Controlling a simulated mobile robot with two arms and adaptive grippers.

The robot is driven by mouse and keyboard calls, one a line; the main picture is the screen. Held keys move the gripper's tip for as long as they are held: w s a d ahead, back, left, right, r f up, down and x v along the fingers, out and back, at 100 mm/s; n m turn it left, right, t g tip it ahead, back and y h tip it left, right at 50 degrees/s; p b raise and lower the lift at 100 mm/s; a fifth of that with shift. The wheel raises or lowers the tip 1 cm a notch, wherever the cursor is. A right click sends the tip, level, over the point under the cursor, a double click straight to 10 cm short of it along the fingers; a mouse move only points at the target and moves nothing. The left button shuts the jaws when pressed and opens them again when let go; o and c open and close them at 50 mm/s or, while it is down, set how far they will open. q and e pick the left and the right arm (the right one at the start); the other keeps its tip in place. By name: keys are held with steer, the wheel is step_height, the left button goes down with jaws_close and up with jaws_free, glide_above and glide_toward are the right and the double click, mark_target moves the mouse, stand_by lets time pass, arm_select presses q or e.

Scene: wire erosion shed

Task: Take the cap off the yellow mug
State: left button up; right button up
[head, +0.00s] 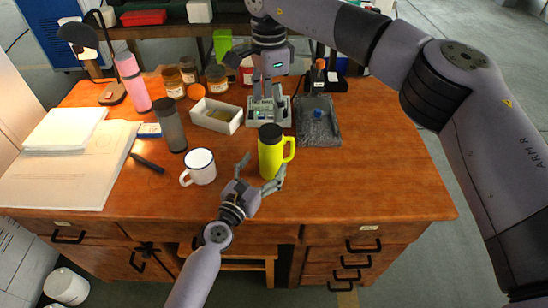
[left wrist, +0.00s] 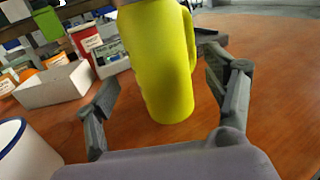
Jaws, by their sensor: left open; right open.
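The yellow mug (head: 268,160) stands upright on the wooden desk, its handle to the right. Its dark cap (head: 270,131) sits on top. In the left wrist view the mug (left wrist: 162,65) fills the middle, and its top is cut off by the frame edge. My left gripper (head: 263,166) is open, low at the mug's near side, with its fingers spread to either side of the body; they are not closed on it. My right gripper (head: 263,88) is open, pointing down behind the mug, above a grey-white device (head: 283,119).
A white enamel mug (head: 201,168) stands left of my left gripper. A dark tumbler (head: 170,126), an open white box (head: 217,117) and brown jars stand farther back. A grey tray (head: 320,132) lies right of the device. The desk's right side is clear.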

arm_select(q)
steer(key=x, duration=0.5)
steer(key=shift+w, duration=0.1)
steer(key=shift+c, duration=0.3)
jaws_close()
stand_by(0.7)
